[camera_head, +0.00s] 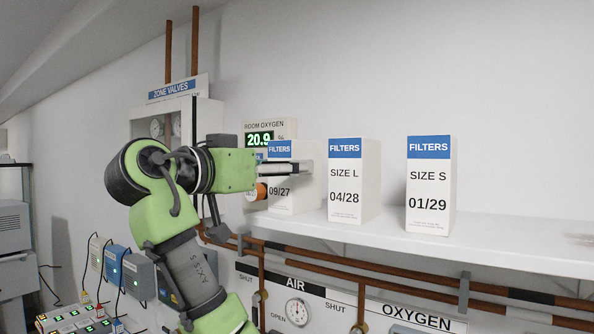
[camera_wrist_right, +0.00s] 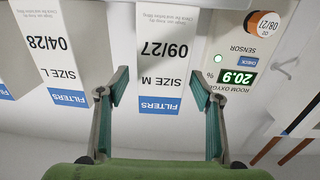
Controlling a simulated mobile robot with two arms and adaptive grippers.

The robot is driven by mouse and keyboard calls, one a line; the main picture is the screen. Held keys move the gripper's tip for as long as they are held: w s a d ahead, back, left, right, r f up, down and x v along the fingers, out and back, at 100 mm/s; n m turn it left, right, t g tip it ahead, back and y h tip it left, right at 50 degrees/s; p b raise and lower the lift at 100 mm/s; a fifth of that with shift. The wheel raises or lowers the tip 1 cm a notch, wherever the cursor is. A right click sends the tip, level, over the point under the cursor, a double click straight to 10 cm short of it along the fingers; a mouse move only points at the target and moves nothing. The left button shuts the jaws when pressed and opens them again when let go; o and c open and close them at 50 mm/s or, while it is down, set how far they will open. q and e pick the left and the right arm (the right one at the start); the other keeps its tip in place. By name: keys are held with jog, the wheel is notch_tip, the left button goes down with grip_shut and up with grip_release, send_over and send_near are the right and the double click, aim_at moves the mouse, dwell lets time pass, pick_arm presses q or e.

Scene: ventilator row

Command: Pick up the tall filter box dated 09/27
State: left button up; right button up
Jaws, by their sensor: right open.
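The tall white filter box dated 09/27 (camera_head: 291,200), with a blue FILTERS band, stands on the white shelf (camera_head: 480,247). In the right wrist view the same box (camera_wrist_right: 166,50) appears upside down and reads SIZE M. My right gripper (camera_head: 304,167) is open at the upper part of this box. In the right wrist view its two fingers (camera_wrist_right: 160,85) lie to either side of the box, with gaps visible. In the head view the gripper and arm hide part of the box's front. My left gripper is not in view.
Filter boxes dated 04/28 (camera_head: 352,180) and 01/29 (camera_head: 430,187) stand to the right. A room oxygen monitor (camera_head: 285,128) and an orange-capped item dated 08/21 (camera_wrist_right: 263,24) are close by. Pipes (camera_head: 390,268) run below the shelf. The shelf's right end is clear.

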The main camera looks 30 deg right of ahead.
jog(key=p+x, duration=0.3)
jog(key=shift+w+d+r, duration=0.2)
jog(key=shift+w+d, duration=0.05)
jog(key=shift+d, duration=0.1)
jog(key=shift+d+p, duration=0.35)
jog(key=shift+d, duration=0.05)
jog(key=shift+w+d+f, duration=0.15)
jog(key=shift+d+f, duration=0.1)
jog(key=shift+a, duration=0.2)
jog(key=c, duration=1.3)
jog(key=shift+r, duration=0.1)
